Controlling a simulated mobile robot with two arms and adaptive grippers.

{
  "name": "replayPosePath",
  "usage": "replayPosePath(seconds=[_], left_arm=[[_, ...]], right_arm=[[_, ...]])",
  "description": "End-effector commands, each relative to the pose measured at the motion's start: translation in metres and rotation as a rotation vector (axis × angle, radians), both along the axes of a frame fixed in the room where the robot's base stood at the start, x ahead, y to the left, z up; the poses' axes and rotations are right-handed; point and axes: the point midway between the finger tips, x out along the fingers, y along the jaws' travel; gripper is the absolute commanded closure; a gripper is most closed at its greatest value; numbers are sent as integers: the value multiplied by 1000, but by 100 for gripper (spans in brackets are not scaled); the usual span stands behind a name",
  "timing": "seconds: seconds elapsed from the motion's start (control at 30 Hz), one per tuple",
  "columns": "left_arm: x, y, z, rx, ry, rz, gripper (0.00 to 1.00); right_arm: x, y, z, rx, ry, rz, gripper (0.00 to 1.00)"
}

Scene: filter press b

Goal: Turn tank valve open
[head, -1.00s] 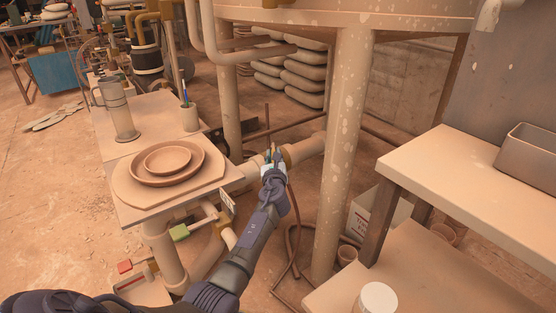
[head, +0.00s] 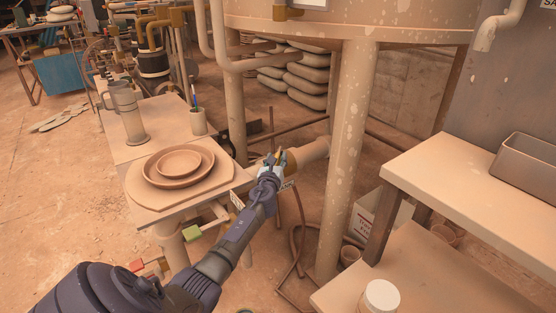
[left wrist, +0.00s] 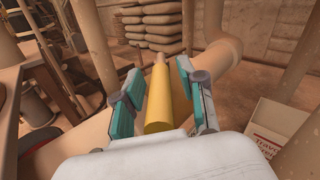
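The tank valve sits on the thick pipe (head: 313,147) under the big tank. In the head view its brass-coloured body (head: 291,160) shows just beyond my left gripper (head: 273,161). In the left wrist view a yellow bar (left wrist: 158,105), apparently the valve's handle, runs lengthwise between the teal finger pads of my left gripper (left wrist: 160,98). The fingers are apart on either side of it, with narrow gaps showing. The gripper hides part of the valve in the head view. My right gripper is not in view.
A small table with clay plates (head: 179,163), a tall pitcher (head: 126,113) and a cup (head: 197,122) stands left of my arm. A tank leg (head: 350,150) stands to the right. A hose (head: 297,250) hangs below. A workbench (head: 470,180) is at the right.

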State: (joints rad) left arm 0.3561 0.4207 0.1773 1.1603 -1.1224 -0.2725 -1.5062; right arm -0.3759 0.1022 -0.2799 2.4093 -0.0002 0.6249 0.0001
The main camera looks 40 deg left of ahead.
Motion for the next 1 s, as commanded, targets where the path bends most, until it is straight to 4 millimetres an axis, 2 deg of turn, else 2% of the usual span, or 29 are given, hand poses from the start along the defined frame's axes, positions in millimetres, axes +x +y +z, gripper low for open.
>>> replayPosePath(seconds=[0.27,0.43,0.57,0.8,1.0], left_arm=[[0,-1,0,1,-1,-1,56],[-10,-6,0,4,0,-1,56],[-28,-19,-1,2,3,-3,56],[-71,-48,-1,1,1,-3,56],[-94,-62,-1,0,1,0,56]], right_arm=[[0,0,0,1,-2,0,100],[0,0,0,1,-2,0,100],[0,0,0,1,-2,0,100],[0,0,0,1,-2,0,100],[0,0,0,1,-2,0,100]])
